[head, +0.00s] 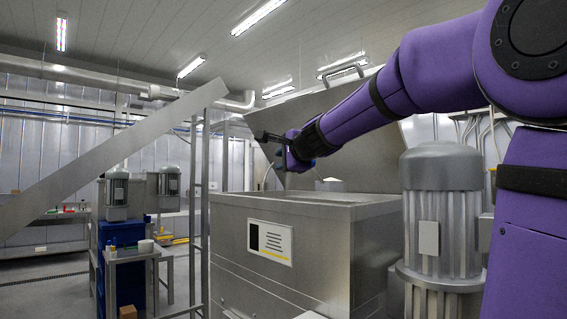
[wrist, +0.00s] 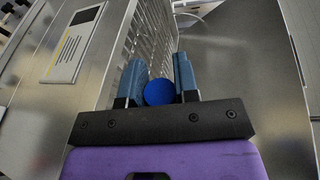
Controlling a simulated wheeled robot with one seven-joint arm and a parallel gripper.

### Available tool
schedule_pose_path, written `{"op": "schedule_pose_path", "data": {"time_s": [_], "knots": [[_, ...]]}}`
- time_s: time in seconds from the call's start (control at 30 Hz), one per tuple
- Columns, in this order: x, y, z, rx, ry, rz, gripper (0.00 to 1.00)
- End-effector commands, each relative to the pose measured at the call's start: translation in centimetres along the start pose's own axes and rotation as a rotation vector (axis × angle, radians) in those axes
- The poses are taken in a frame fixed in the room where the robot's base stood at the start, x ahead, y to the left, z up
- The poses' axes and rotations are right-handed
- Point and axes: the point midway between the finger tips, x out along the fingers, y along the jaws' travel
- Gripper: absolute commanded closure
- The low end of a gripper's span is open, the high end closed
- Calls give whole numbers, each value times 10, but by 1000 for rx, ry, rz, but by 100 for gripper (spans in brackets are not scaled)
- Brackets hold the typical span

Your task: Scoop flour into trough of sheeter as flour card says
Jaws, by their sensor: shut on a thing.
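My gripper (wrist: 158,72) is shut on a blue round-ended thing (wrist: 158,92), which sits between its two blue fingers in the wrist view. This may be the end of a scoop handle; the rest of it is hidden. In the head view my gripper (head: 300,153) is above the open top of a large steel bin (head: 375,235), in front of its raised lid (head: 345,130). A card (head: 270,242) with a black block, dark lines and a yellow strip is on the bin's front; it also shows in the wrist view (wrist: 73,45). Its writing is too small to read.
A grey motor (head: 442,205) stands right of the bin. A metal ladder frame (head: 198,200) and a slanted steel panel (head: 115,155) are to the left. A small table (head: 133,256) with small items stands behind. A metal grille (wrist: 150,38) lies beside the fingers in the wrist view.

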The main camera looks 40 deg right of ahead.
Motion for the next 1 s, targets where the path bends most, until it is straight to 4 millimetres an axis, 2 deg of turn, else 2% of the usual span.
{"op": "schedule_pose_path", "data": {"time_s": [1.0], "knots": [[-4,-64,-56,444,-93,73,95]]}}
